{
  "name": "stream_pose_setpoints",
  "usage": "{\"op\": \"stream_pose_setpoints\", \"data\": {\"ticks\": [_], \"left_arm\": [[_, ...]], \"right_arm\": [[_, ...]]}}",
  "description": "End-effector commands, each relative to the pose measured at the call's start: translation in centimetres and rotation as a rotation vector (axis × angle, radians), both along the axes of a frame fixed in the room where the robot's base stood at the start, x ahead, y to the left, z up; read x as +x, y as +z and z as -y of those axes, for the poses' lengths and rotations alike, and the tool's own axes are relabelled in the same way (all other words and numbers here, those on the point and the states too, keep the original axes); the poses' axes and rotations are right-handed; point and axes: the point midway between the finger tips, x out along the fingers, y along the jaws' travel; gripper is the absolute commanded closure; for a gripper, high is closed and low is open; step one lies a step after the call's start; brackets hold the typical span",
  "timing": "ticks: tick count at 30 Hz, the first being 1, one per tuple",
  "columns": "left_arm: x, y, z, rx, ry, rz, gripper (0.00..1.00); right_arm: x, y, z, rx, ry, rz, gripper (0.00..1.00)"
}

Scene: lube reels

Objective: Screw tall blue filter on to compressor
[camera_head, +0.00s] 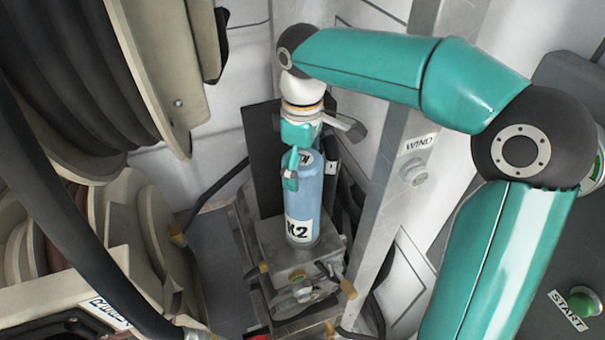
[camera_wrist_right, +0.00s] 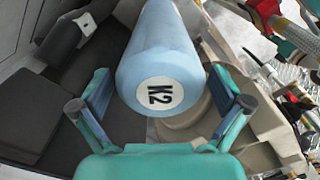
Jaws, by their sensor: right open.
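The tall blue filter (camera_head: 305,190) with a white K2 label stands upright at the middle of the head view. It appears to rest on the metal compressor block (camera_head: 278,256), but whether its thread is engaged cannot be told. My right gripper (camera_head: 302,165) is at the upper part of the filter. In the right wrist view the filter (camera_wrist_right: 160,58) lies between the spread fingers of the gripper (camera_wrist_right: 161,104), with gaps visible on both sides. The gripper hides part of the filter's top in the head view. My left gripper is not in view.
Large beige hose reels (camera_head: 150,70) with a black hose (camera_head: 75,225) fill the left. A metal post (camera_head: 395,165) with a WIND button (camera_head: 413,170) stands close right of the filter. A green START button (camera_head: 584,302) is at lower right.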

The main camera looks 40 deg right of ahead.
Motion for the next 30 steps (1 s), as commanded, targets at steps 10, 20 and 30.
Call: {"op": "stream_pose_setpoints", "data": {"ticks": [10, 20, 30], "left_arm": [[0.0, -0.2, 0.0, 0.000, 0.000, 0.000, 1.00], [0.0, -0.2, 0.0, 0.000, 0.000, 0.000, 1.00], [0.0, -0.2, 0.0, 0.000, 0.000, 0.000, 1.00]], "right_arm": [[0.0, -2.5, 0.0, -0.001, 0.000, -0.001, 0.00], [0.0, -2.5, 0.0, -0.001, 0.000, 0.001, 0.17], [0.0, -2.5, 0.0, -0.001, 0.000, 0.000, 0.73]]}}
